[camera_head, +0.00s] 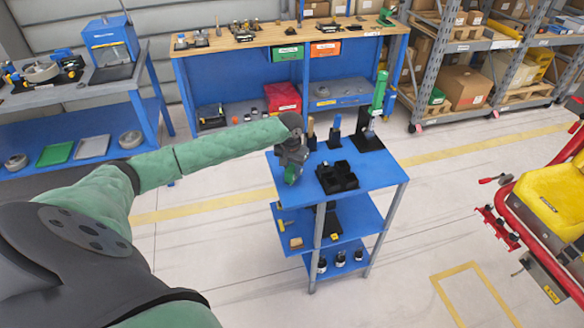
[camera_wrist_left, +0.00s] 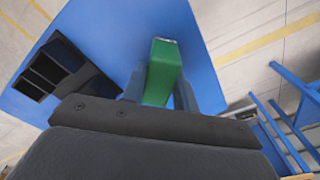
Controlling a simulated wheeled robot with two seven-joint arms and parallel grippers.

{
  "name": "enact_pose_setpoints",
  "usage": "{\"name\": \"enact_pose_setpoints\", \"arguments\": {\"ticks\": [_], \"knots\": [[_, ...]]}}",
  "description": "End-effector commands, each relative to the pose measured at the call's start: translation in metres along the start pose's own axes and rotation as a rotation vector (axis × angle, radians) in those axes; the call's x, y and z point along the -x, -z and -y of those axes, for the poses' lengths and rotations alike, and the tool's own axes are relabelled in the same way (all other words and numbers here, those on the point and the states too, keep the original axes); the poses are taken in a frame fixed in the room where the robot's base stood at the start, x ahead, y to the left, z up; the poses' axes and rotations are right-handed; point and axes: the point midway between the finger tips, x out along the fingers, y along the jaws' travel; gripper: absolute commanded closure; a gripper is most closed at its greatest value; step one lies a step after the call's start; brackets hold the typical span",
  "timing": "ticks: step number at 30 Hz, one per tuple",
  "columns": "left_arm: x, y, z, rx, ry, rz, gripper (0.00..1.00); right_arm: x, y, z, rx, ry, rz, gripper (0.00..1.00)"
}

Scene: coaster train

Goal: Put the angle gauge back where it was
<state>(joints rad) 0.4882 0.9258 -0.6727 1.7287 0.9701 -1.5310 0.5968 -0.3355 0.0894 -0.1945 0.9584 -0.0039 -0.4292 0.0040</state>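A small green block-shaped item, which looks to be the angle gauge (camera_wrist_left: 161,75), sits between the two fingers of my left gripper (camera_wrist_left: 160,92) in the left wrist view. The fingers flank it closely on both sides. In the head view my left gripper (camera_head: 291,172) is over the left part of the blue cart top (camera_head: 378,171), and a bit of green shows at its fingertips. I cannot tell whether the gauge touches the cart top. My right gripper is not in view.
A black compartment tray (camera_head: 337,177) sits mid-cart; it also shows in the left wrist view (camera_wrist_left: 48,72). Tool holders and a green-topped stand (camera_head: 379,95) line the cart's back. Lower shelves hold small items. A workbench (camera_head: 270,37) stands behind. The cart's front right is clear.

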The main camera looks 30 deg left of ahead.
Motion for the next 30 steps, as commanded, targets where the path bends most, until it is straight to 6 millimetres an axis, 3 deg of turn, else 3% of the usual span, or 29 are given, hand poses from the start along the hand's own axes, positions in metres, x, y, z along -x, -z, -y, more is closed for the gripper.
{"name": "enact_pose_setpoints", "arguments": {"ticks": [1,3,16,20,30], "knots": [[0.000,0.000,0.000,0.000,0.000,0.000,0.61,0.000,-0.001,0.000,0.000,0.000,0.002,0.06],[0.000,0.000,0.000,0.000,0.000,0.000,0.49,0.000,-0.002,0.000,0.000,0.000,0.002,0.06],[0.008,0.001,0.000,0.001,0.001,-0.001,0.49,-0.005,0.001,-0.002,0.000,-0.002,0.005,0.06],[0.026,0.001,0.001,0.000,0.001,-0.003,0.49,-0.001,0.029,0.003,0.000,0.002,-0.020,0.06],[0.083,0.001,0.000,0.000,0.000,-0.003,0.49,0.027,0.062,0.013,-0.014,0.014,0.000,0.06]]}}
